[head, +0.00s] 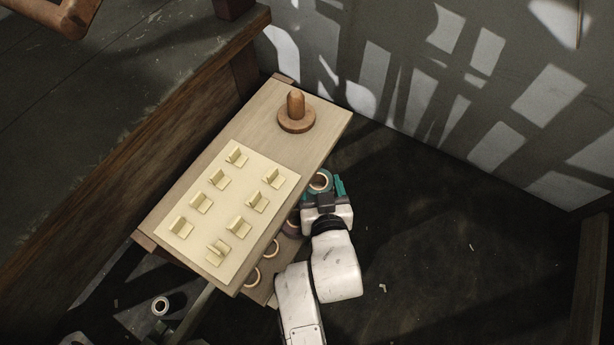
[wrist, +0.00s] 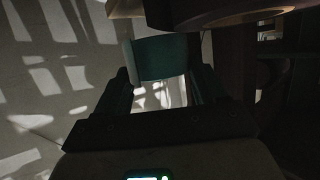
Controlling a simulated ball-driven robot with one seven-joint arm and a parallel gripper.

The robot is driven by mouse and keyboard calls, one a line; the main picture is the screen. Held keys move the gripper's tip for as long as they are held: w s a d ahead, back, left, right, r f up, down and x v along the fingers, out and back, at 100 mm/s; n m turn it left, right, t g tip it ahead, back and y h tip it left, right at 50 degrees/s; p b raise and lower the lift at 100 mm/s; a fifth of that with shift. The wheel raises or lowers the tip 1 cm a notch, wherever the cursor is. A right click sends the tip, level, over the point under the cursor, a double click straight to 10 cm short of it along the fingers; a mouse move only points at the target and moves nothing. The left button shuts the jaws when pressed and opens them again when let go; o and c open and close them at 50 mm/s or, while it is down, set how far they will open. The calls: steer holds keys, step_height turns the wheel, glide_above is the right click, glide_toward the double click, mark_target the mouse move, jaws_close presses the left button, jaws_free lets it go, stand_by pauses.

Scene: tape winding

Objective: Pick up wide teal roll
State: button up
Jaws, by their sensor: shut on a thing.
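The wide teal roll (wrist: 162,57) is between the two fingers of my gripper (wrist: 163,82) in the wrist view, with its dark teal side facing the camera. In the head view my gripper (head: 323,189) is at the right edge of the table, shut on the roll. The pale ring of the roll's core (head: 328,181) shows there beside the tabletop. The roll's underside is hidden, and the wrist view is dark.
The wooden table (head: 250,115) carries a pale board (head: 205,190) with several upright tabs and a wooden peg on a round base (head: 296,112). More rolls (head: 253,277) sit on a lower shelf along its right edge. A wall (head: 440,75) stands behind; open floor lies right.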

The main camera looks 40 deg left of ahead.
steer(key=w+d+m+t+h+p, duration=0.15)
steer(key=w+d, duration=0.25)
steer(key=d, duration=0.8)
steer(key=w+d+m+t+h+p, duration=0.1)
steer(key=w+d+m+t+h, duration=0.15)
steer(key=d, duration=0.95)
steer(key=w+d+r+m+h+p, duration=0.2)
steer(key=d+r+m+h+p, duration=0.15)
steer(key=d+r, duration=0.5)
steer(key=a+r+n+g+y+p, duration=0.1)
steer(key=a+r+n+y+p, duration=0.15)
steer(key=a+r+p, duration=0.5)
steer(key=a+r+n+g+y+p, duration=0.1)
steer(key=a+r+n+y+p, duration=0.15)
steer(key=a+r+p, duration=0.45)
steer(key=s+a+r+n+g+y+p, duration=0.2)
steer(key=s+a+r+p, duration=0.15)
steer(key=a, duration=0.35)
steer(key=s+a+r+n+g+y+p, duration=0.1)
steer(key=s+a+r+n+g+p, duration=0.15)
steer(key=a+r+p, duration=0.35)
steer(key=s+a+r+n+g+y+p, duration=0.2)
steer(key=s+a+p, duration=0.2)
steer(key=a, duration=0.4)
steer(key=shift+t, duration=0.25)
steer(key=shift+a+f+b, duration=0.2)
steer(key=shift+f+b, duration=2.7)
steer(key=shift+f, duration=0.65)
